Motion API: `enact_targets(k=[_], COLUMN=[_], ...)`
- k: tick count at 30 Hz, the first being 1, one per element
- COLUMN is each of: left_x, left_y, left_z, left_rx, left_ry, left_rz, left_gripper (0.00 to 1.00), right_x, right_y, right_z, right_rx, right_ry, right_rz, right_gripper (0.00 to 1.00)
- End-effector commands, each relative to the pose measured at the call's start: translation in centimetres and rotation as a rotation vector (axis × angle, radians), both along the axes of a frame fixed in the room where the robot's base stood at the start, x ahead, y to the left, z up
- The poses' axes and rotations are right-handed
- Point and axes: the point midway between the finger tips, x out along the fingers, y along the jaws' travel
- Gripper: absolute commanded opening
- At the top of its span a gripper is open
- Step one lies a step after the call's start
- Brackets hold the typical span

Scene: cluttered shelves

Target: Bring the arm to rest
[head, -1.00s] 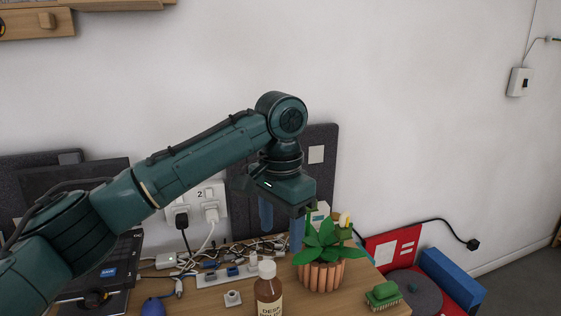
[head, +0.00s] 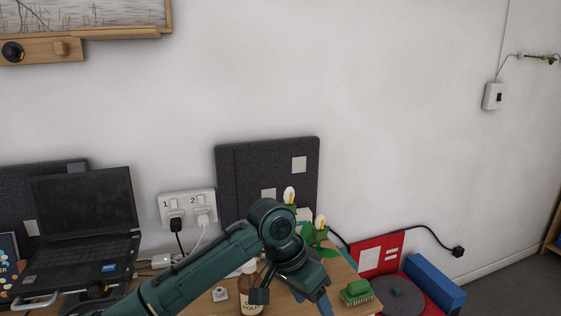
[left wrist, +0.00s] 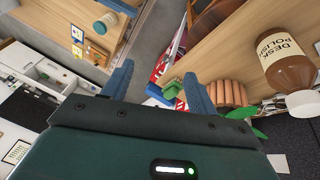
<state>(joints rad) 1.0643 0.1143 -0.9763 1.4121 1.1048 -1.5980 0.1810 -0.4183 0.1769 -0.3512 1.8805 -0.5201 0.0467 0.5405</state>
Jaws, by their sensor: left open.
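My left arm comes in from the bottom left of the head view, low over the wooden desk. Its left gripper (head: 310,294) points downward in front of the potted plant (head: 320,248) and partly hides it. In the left wrist view the two blue fingers of the left gripper (left wrist: 160,88) stand wide apart with nothing held between them. A brown desk polish bottle (head: 249,302) stands close to the left of the gripper in the head view; it also shows at the right of the left wrist view (left wrist: 287,62). My right gripper is not in view.
A green brush (head: 356,290) lies right of the gripper, near the desk edge. A laptop (head: 85,205) stands at the left, beside a wall socket (head: 187,203). A dark grey panel (head: 265,165) stands behind the plant. The space above the desk is clear.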

Motion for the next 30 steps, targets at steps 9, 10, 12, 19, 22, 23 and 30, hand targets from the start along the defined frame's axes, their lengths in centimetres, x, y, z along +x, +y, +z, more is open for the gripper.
enact_targets(k=[9,10,12,19,22,23,30], left_x=[-3.1,-3.5,-4.3,-8.3,-11.0,-11.9,-17.7], left_y=[-1.0,-0.7,0.4,6.7,10.3,11.5,18.3], left_z=[-7.5,-8.1,-9.4,-13.0,-14.0,-14.3,-14.4], left_rx=[-0.359,-0.381,-0.425,-0.458,-0.420,-0.405,-0.273], left_ry=[-0.093,-0.108,-0.149,-0.320,-0.407,-0.434,-0.602], left_rz=[0.212,0.240,0.311,0.538,0.615,0.633,0.684], left_gripper=[0.58,0.58,0.58,0.58,0.58,0.58,0.58], right_x=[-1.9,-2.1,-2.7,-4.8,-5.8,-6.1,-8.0], right_y=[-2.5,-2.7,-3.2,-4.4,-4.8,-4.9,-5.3], right_z=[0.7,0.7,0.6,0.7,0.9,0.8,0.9], right_rx=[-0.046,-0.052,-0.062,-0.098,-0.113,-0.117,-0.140], right_ry=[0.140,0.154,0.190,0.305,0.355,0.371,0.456], right_rz=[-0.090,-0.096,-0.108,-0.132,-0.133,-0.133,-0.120], right_gripper=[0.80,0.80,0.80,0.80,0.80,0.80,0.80])
